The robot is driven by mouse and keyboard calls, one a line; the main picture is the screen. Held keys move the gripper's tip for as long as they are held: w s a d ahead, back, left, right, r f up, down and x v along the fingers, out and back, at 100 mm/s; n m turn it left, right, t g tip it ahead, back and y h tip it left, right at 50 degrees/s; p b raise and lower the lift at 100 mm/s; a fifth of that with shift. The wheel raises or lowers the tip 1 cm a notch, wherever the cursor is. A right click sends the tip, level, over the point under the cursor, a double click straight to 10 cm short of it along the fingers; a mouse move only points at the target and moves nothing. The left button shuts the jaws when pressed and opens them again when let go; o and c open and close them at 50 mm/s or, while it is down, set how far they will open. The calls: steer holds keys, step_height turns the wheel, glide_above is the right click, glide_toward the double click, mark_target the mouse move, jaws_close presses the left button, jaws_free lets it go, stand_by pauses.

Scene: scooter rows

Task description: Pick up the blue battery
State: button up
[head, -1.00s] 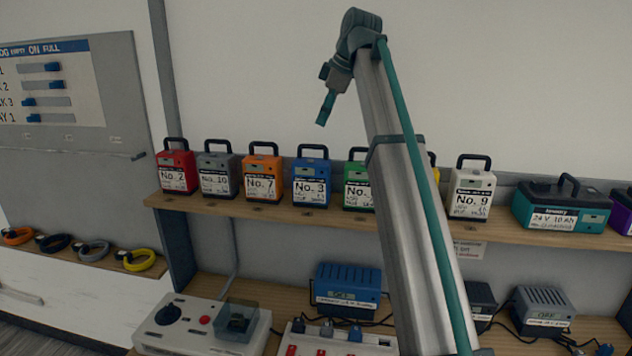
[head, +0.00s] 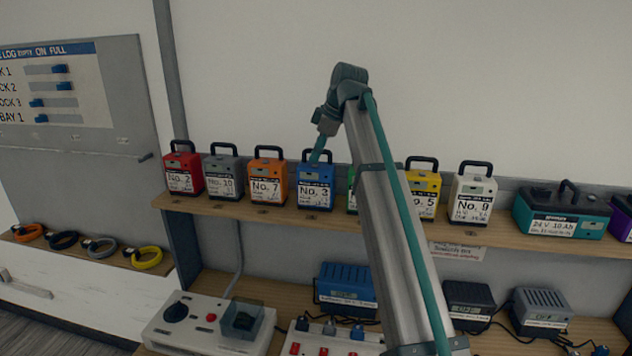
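The blue battery (head: 315,188), labelled No. 3, stands upright on the wooden shelf (head: 285,212) in the head view. It has a black top handle and stands between the orange No. 7 battery (head: 268,180) and a green battery mostly hidden by my arm. My gripper (head: 317,158) is at the top of the blue battery, overlapping its handle in the picture. Its fingers are small and seen edge-on, so I cannot tell whether they are open or shut, or whether they touch the handle.
A red No. 2 battery (head: 183,175), grey No. 10 (head: 222,178), yellow No. 5 (head: 424,190), white No. 9 (head: 473,197) and a teal battery (head: 562,212) share the shelf. Chargers, including a blue one (head: 346,290), stand below. The wall above is clear.

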steer(key=shift+f, duration=0.15)
steer(key=shift+c, duration=0.3)
jaws_close()
steer(key=shift+w, duration=0.1)
steer(key=shift+a+r, duration=0.1)
steer(key=shift+r, duration=0.15)
